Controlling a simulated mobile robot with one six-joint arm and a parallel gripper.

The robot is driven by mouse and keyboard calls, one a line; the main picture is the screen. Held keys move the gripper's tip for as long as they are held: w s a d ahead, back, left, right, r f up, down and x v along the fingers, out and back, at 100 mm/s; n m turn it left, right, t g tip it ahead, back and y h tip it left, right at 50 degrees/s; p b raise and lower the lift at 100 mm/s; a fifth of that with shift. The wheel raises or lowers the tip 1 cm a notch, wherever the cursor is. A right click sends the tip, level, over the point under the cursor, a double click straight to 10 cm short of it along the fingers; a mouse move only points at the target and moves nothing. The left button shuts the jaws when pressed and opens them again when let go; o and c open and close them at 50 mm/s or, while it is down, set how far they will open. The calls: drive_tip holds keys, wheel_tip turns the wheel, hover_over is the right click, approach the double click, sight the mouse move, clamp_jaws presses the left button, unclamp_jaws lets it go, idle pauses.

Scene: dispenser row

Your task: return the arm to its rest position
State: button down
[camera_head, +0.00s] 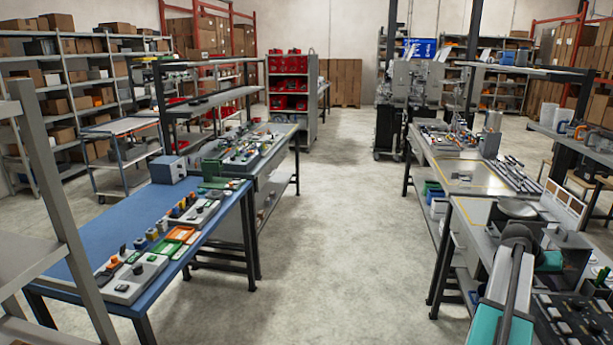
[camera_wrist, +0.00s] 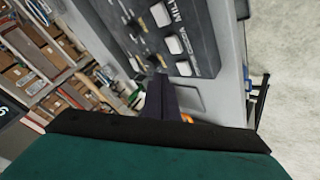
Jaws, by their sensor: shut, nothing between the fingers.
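My gripper (camera_wrist: 158,84) shows in the wrist view as dark fingers, closed together with nothing held. Its tips lie in front of a dark control panel (camera_wrist: 205,40) with pale buttons and partly readable lettering. I cannot tell whether they touch it. In the head view, my white and teal arm is at the lower right, over the right-hand bench row. My fingers cannot be made out there.
A black control panel (camera_head: 575,318) lies at the lower right, close beside my arm. A workbench (camera_head: 465,185) with tools stands beyond it. A blue-topped bench (camera_head: 85,235) stands left. The concrete aisle (camera_head: 325,220) between them is clear.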

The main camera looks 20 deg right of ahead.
drive_tip(key=w+a+f+n+t+y+b, duration=0.15)
drive_tip(key=w+a+f+n, duration=0.25)
drive_tip(key=w+a+f, duration=1.2)
drive_tip(key=w+a+f+n+y+b, duration=0.15)
drive_tip(key=w+a+f, duration=0.25)
drive_tip(key=a+f, duration=0.55)
drive_tip(key=w+a+f+n, duration=0.2)
drive_tip(key=w+a+f, duration=0.1)
drive_tip(key=a+f, duration=0.7)
drive_tip(key=s+a+f+n+y, duration=0.1)
drive_tip(key=s+a+f, duration=0.25)
drive_tip(key=a, duration=0.45)
drive_tip(key=s+a+f+n+g+b, duration=0.1)
drive_tip(key=s+a+f, duration=0.1)
drive_tip(key=a+f, duration=0.45)
drive_tip(key=s+a+f+n+y, duration=0.1)
drive_tip(key=s+a+f+n, duration=0.15)
drive_tip(key=a, duration=0.65)
drive_tip(key=s+a+f+g+y, duration=0.1)
drive_tip(key=s+a+f, duration=0.2)
drive_tip(key=s+a, duration=0.5)
drive_tip(key=s+a+f+n+g+y+b, duration=0.1)
drive_tip(key=s+a+f+g+y, duration=0.1)
drive_tip(key=s+a, duration=0.7)
drive_tip(key=shift+s+f+y, duration=0.3)
drive_tip(key=shift+s+f, duration=0.25)
drive_tip(key=shift+s, duration=0.55)
drive_tip(key=shift+d, duration=0.15)
